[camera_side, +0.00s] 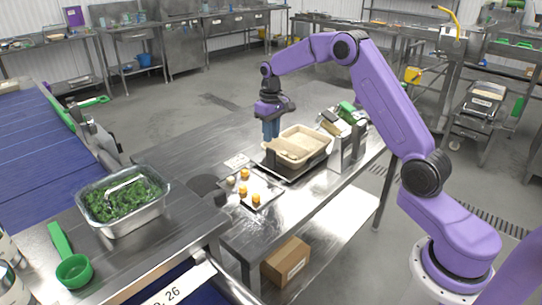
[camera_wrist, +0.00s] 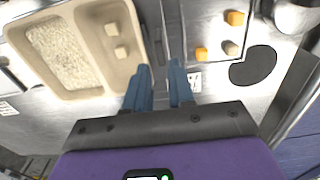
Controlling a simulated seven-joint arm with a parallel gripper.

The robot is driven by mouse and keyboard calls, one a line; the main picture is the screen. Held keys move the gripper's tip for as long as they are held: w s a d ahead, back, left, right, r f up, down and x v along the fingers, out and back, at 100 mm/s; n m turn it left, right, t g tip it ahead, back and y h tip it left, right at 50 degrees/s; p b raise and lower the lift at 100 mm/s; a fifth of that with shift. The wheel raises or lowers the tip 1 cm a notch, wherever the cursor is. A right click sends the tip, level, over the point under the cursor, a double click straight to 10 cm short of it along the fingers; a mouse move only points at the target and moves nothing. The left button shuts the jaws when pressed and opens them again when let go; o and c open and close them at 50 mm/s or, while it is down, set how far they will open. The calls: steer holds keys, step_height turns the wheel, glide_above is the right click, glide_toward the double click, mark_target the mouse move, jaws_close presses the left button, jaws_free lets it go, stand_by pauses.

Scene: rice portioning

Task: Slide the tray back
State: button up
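The beige two-compartment tray (camera_side: 312,158) sits on a black flat base (camera_side: 286,174) on the steel table. In the wrist view the tray (camera_wrist: 88,47) is at the upper left. My gripper (camera_side: 271,138) points down just behind the tray's far left side. In the wrist view its two blue fingers (camera_wrist: 160,72) stand apart with nothing between them, to the right of the tray. Whether a finger touches the tray cannot be told.
A metal plate (camera_side: 266,187) with several orange and pale cubes lies in front of the tray. A dark round patch (camera_side: 206,188) is left of it. A metal holder (camera_side: 345,150) stands close right of the tray. A pan of greens (camera_side: 124,232) is at the left.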

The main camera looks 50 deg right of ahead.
mark_target(271, 149)
step_height(271, 149, down, 9)
steer(key=shift+r, duration=0.1)
stand_by(0.4)
jaws_close()
